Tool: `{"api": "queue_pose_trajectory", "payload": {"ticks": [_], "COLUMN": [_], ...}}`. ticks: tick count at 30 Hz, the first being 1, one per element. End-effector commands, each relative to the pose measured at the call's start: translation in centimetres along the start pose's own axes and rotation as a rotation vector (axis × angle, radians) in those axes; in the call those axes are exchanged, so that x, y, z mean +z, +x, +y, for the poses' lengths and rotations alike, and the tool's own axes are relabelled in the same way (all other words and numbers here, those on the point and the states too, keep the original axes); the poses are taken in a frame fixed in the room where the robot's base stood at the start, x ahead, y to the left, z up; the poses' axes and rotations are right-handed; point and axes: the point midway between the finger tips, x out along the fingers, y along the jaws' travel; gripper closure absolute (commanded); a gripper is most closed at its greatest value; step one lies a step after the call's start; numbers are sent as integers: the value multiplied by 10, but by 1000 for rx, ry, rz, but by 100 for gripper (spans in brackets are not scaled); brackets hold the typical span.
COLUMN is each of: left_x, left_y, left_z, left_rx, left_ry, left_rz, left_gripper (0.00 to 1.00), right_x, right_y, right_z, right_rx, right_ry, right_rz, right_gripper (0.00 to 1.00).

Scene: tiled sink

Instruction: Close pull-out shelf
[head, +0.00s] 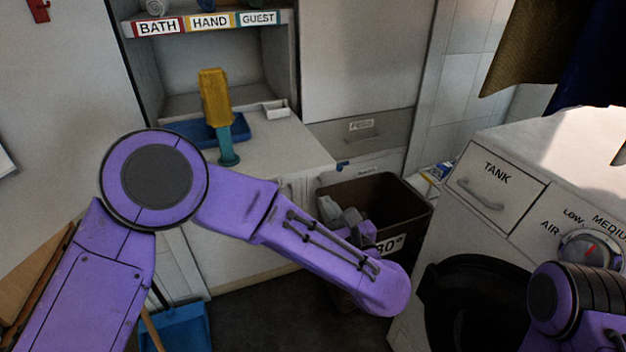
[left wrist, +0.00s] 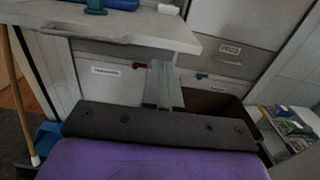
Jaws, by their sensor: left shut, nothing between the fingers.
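The pull-out shelf (head: 275,148) is a white board under the towel niche, at the upper middle of the head view. It sticks out in front of the cabinet, and its front edge with a long handle shows in the left wrist view (left wrist: 150,38). My left gripper (head: 345,218) is shut and empty, to the right of and below the shelf in the head view, over the dark bin. Its fingers (left wrist: 163,88) show in the left wrist view, near the shelf's right corner; I cannot tell whether they touch it. My right gripper is out of view.
A brown bin (head: 400,205) stands right of the cabinet.

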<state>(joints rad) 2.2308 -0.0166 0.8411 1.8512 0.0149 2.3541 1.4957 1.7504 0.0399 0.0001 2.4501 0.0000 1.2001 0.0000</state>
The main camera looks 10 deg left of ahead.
Motion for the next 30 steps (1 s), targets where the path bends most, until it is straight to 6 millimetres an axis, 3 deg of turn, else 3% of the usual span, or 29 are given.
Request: {"api": "queue_pose_trajectory", "payload": {"ticks": [6, 15, 30], "left_x": [-8, -13, -14], "left_y": [63, 118, 127], "left_z": [-7, -12, -12], "left_rx": [6, -1, -3], "left_ry": [13, 19, 20], "left_rz": [18, 23, 21], "left_gripper": [100, 100, 100], "right_x": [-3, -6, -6], "right_y": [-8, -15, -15], "right_z": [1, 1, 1], "right_rx": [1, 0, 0], "right_ry": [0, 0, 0], "right_rz": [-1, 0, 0], "right_gripper": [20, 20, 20]}}
